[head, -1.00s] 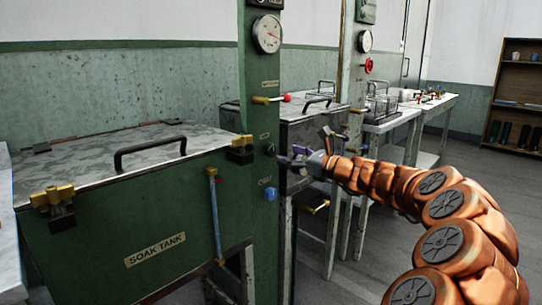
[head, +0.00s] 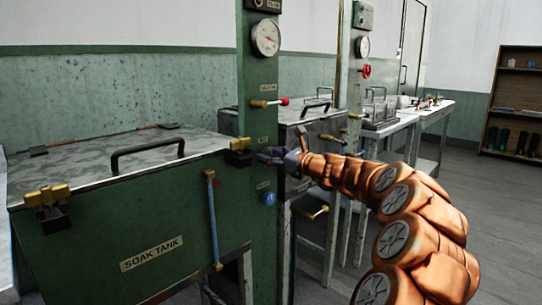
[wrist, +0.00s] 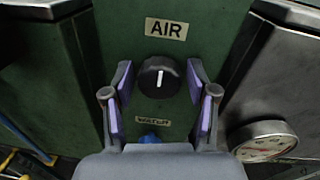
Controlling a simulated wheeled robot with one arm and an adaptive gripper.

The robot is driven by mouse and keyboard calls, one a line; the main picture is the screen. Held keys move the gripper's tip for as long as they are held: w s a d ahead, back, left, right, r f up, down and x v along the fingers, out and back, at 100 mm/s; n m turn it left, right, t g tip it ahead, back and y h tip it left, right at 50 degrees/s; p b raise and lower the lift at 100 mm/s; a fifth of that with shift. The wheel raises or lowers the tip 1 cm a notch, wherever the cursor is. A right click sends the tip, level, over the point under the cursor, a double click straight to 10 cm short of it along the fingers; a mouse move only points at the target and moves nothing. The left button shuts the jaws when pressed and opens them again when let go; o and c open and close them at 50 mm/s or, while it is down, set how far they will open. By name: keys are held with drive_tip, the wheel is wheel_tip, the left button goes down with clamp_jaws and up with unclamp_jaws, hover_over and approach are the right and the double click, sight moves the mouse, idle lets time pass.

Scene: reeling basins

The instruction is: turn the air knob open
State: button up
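The air knob (wrist: 158,77) is a round black knob with a white line that stands about upright, under an AIR label (wrist: 166,28) on a green panel. My gripper (wrist: 160,85) is open in the wrist view, with one purple-padded finger to each side of the knob. A gap shows between the fingers and the knob, so the gripper does not grip it. In the head view my gripper (head: 268,156) is close to the green post (head: 262,120), and the knob is hidden or too small to make out there.
A blue knob (head: 269,199) is below on the post, by a WATER label (wrist: 153,121) in the wrist view. The soak tank (head: 140,215) stands left, a grey tank (head: 300,125) behind.

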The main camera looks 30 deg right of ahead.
drive_tip(key=c, duration=0.8)
drive_tip(key=shift+c, duration=0.2)
